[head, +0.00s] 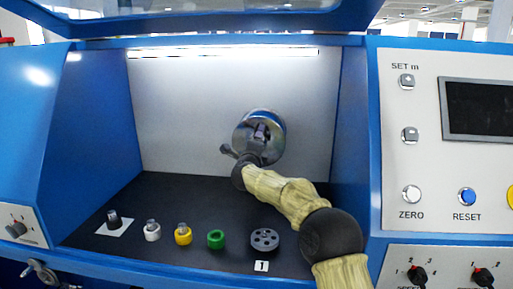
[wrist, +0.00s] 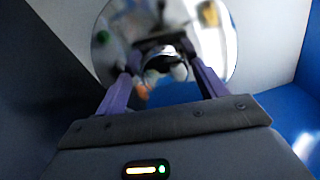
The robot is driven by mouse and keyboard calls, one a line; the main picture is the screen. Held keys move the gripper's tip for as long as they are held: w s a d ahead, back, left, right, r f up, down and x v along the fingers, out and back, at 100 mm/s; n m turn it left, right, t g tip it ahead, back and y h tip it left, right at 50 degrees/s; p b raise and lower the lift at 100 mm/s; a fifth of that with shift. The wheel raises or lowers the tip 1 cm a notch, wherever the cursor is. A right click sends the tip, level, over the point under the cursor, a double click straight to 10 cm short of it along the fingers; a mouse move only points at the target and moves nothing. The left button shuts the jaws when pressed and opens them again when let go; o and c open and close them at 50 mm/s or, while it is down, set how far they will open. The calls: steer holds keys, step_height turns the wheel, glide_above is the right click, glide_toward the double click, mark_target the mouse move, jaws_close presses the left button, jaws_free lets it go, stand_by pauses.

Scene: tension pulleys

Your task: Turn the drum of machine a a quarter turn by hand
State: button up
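The drum (head: 276,122) is a round shiny metal disc on the white back wall of the blue machine. It fills the upper middle of the wrist view as a mirror-like face (wrist: 220,50). A small dark handle (head: 228,151) sticks out at its lower left in the head view. My gripper (head: 259,135) is at the front of the drum, partly covering it. In the wrist view its two purple fingers (wrist: 163,72) stand apart, with a pale rounded metal part (wrist: 165,62) between them. I cannot tell whether they touch it, or how much is reflection.
On the dark floor of the bay stand a dark peg on a white square (head: 113,221), a silver part (head: 152,231), a yellow part (head: 183,236), a green ring (head: 216,239) and a grey holed pulley (head: 265,240). Blue side walls and a raised cover enclose the bay.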

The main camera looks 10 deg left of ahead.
steer(key=shift+r, duration=0.1)
steer(key=s+b, duration=0.3)
steer(key=s, duration=1.4)
steer(key=shift+s+d, duration=0.2)
steer(key=shift+d, duration=0.25)
steer(key=shift+w, duration=0.15)
